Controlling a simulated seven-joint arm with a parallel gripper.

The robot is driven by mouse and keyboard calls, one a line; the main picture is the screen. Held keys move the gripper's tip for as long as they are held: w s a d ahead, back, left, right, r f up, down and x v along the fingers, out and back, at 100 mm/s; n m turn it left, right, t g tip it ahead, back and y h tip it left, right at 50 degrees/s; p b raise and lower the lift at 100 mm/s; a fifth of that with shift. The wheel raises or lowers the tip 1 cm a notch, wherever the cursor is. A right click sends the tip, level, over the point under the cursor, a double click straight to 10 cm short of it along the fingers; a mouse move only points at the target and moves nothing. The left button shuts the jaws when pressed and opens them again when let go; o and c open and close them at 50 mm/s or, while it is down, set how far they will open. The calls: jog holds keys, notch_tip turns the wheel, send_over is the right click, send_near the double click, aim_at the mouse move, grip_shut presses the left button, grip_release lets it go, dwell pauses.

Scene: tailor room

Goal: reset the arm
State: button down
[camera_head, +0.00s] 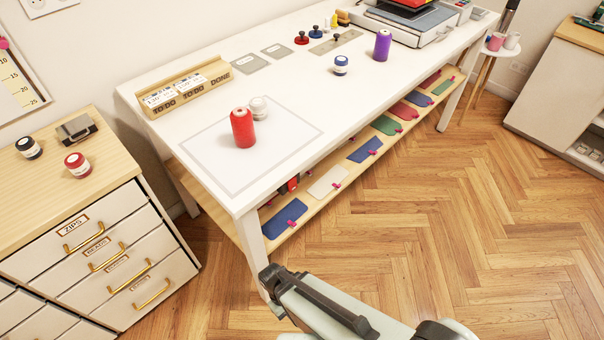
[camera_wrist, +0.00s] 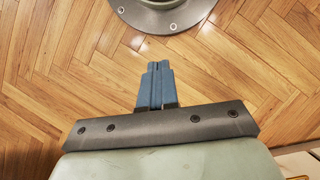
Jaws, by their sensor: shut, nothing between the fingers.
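My gripper (camera_wrist: 157,68) shows in the wrist view with its two blue fingers together and nothing between them. It hangs over the bare wooden floor (camera_wrist: 60,60). In the head view my arm reaches in from the bottom right, and its dark end is low in front of the white table's (camera_head: 205,140) near corner. The fingertips cannot be made out there. My arm looks clear of the things on the tabletop.
A purple spool (camera_head: 382,46) stands farther back. The lower shelf (camera_head: 274,240) holds coloured pieces. A drawer cabinet (camera_head: 105,245) stands left. Floor on the right (camera_head: 480,215) is free.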

jog(key=s+d+f+m+g+y, duration=0.1)
jog(key=d+m, duration=0.3)
jog(key=d, duration=0.6)
jog(key=s+d+f+m+g+y, duration=0.1)
jog(key=d+m, duration=0.3)
jog(key=d, duration=0.6)
jog(key=shift+s+f+g+y, duration=0.35)
jog(key=shift+f+g+y, duration=0.1)
jog(key=shift+g+y, duration=0.15)
